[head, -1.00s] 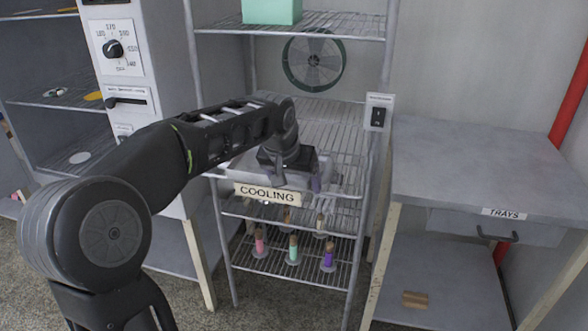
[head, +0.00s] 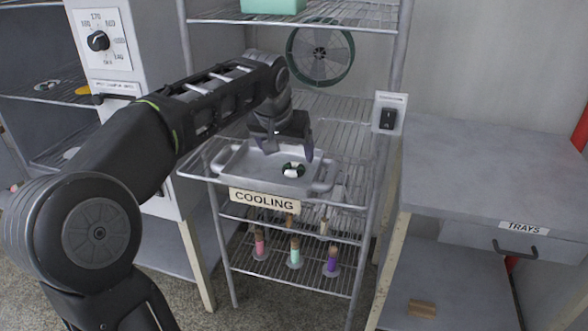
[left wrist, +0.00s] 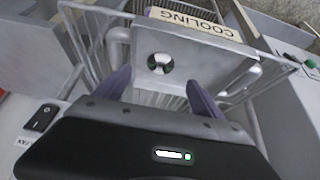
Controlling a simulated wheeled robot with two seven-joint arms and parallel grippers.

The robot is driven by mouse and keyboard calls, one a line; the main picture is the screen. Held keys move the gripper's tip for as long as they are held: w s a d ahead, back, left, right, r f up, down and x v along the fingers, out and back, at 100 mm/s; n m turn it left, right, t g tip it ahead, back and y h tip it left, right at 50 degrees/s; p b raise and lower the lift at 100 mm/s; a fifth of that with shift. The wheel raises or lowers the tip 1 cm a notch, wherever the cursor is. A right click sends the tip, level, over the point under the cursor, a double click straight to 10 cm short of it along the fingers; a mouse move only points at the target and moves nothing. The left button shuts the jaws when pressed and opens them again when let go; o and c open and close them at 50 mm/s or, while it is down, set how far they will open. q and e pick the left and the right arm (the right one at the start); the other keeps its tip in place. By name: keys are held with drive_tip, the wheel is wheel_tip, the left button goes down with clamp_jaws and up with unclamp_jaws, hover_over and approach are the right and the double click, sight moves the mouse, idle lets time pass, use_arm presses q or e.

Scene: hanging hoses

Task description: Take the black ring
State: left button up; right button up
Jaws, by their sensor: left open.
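The black ring (head: 296,168) lies on the grey metal tray (head: 250,176) on the rack shelf, with white and green showing at it. The ring also shows in the left wrist view (left wrist: 160,66), lying beyond the fingertips on the tray (left wrist: 205,65). My left gripper (head: 283,146) is open and empty above the tray, a little behind the ring. Its two purple fingers (left wrist: 158,84) are spread apart in the left wrist view, with the ring between their lines. My right gripper is not in view.
The wire rack (head: 340,190) carries a COOLING sign (head: 264,200) at its front edge. Several coloured bottles stand on the lower shelf, including a purple one (head: 331,262). A fan (head: 320,55) is behind the rack; a switch box (head: 388,114) is on its right post. The right bench top (head: 490,165) is clear.

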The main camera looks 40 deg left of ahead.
sight(292, 165)
use_arm(q)
drive_tip(key=shift+x, duration=1.25)
drive_tip(key=shift+x, duration=2.6)
drive_tip(key=shift+c, duration=0.5)
drive_tip(key=c, duration=1.3)
